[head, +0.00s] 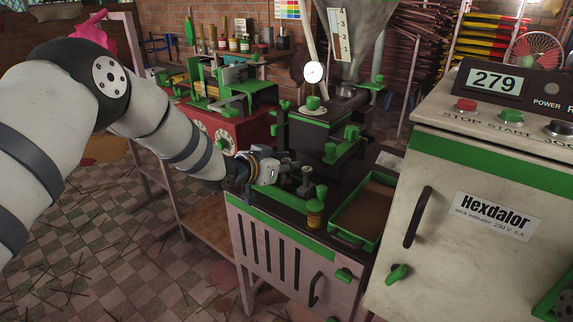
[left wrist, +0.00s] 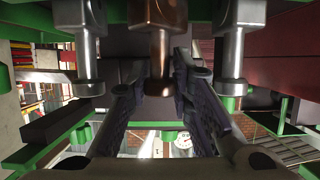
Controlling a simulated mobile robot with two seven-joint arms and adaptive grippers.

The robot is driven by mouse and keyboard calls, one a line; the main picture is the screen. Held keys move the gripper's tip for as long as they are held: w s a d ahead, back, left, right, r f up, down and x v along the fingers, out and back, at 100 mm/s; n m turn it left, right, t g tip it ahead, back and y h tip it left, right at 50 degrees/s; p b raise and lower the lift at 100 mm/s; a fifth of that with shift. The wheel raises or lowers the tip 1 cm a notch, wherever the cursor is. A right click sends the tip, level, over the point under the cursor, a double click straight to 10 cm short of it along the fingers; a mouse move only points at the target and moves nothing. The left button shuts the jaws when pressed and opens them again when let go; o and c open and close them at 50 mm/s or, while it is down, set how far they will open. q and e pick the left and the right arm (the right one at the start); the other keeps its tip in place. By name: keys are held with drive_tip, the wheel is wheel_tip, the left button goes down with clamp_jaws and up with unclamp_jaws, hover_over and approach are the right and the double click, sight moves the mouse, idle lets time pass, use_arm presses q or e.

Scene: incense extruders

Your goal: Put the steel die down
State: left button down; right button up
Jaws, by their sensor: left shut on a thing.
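My left gripper (head: 290,178) reaches in over the dark top of the extruder bench. In the left wrist view its two fingers (left wrist: 160,85) close around the flanged end of a metal die (left wrist: 159,45). The die looks copper-brown there, and I cannot tell whether it is steel. Similar silver posts (left wrist: 87,45) and (left wrist: 230,45) stand on either side of it, apart from the fingers. In the head view a small upright metal piece (head: 306,176) shows at the fingers. How the die's far end rests is hidden. My right gripper is not in view.
A green-rimmed tray (head: 340,236) with brown contents lies to the right of the gripper. A green-topped amber jar (head: 315,212) stands close by. The extruder with a dial gauge (head: 314,72) rises behind.

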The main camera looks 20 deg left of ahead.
use_arm(q)
drive_tip(key=c, duration=1.4)
unclamp_jaws()
drive_tip(key=shift+c, duration=0.2)
